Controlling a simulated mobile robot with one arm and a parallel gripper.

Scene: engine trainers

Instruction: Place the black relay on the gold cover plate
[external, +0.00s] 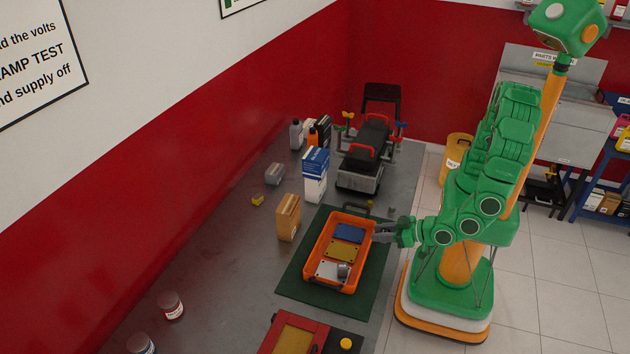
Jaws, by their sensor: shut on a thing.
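The gold cover plate (341,250) lies in the orange tray (309,253), between a blue plate (348,232) and a pale plate (326,270). The gold plate's visible top looks bare. My gripper (377,233) is at the tray's right rim, toward its far end, to the right of the blue plate. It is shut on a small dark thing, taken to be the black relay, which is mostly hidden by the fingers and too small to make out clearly.
A grey metal cylinder (344,270) stands at the pale plate's right side. The tray sits on a green mat (301,282). A tan box (288,217) stands left of the tray, a blue-and-white box (315,175) behind it. A red-framed unit (290,336) is in front.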

